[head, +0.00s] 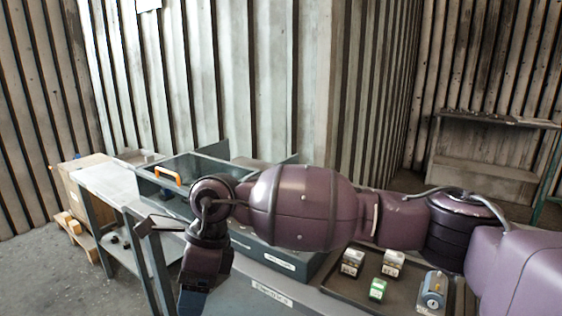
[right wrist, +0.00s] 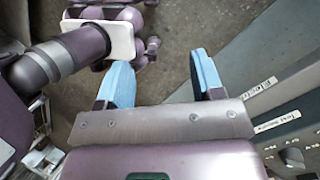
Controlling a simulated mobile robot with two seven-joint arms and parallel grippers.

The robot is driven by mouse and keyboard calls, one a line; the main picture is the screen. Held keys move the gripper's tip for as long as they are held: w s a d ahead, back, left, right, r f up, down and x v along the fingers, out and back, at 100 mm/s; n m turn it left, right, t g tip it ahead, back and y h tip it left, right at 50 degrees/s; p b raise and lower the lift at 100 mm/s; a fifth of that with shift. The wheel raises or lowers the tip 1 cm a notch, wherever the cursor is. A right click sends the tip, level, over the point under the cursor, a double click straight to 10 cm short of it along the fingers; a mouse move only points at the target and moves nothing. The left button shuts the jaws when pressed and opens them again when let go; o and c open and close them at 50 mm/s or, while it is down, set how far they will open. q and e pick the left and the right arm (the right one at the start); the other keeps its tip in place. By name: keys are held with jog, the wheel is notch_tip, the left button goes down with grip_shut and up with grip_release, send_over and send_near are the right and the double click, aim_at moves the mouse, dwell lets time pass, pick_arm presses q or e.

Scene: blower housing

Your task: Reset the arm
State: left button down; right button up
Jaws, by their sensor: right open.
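My right arm (head: 305,207) reaches in from the right across the head view, over the workbench. Its wrist bends down at the left, and the hand hangs beside the bench's front side, with its lower end at the bottom edge of the picture. In the right wrist view my right gripper (right wrist: 160,82) is open. Its two light blue fingers stand wide apart with nothing between them, above the grey floor. My left gripper is in neither view.
A grey bin with an orange handle (head: 168,176) stands behind my wrist. A dark tray (head: 345,288) holds small boxes, a green box (head: 377,289) and a blue-grey device (head: 432,292) under my arm. A cardboard box (head: 72,185) sits at far left.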

jog(key=s+a+m+g+y, duration=0.2)
jog(key=s+m+g+y, duration=0.45)
jog(key=y, duration=0.65)
jog(key=w+d+f+m+t+y, duration=0.1)
jog(key=w+d+m+t+y, duration=0.3)
jog(key=m+t, duration=0.55)
jog(key=w+d+f+m+t+y, duration=0.2)
jog(key=d+m+t, duration=0.3)
jog(key=m+t, duration=0.4)
jog(key=d+f+m+t+h, duration=0.9)
jog(key=d+f+m+h, duration=0.4)
jog(key=m, duration=0.5)
jog(key=s+d+f+m+g+h, duration=0.3)
jog(key=s+d+f+m+h, duration=0.1)
jog(key=s+d+f, duration=0.4)
jog(key=s+d+f+m+g+h, duration=0.3)
jog(key=s+d+f+m+h, duration=0.2)
jog(key=s+d, duration=0.5)
jog(key=d+f+m, duration=0.2)
jog(key=d, duration=0.1)
jog(key=shift+s+d+f+m+g, duration=0.15)
jog(key=shift+s+f+m+g, duration=0.15)
jog(key=shift+f, duration=0.1)
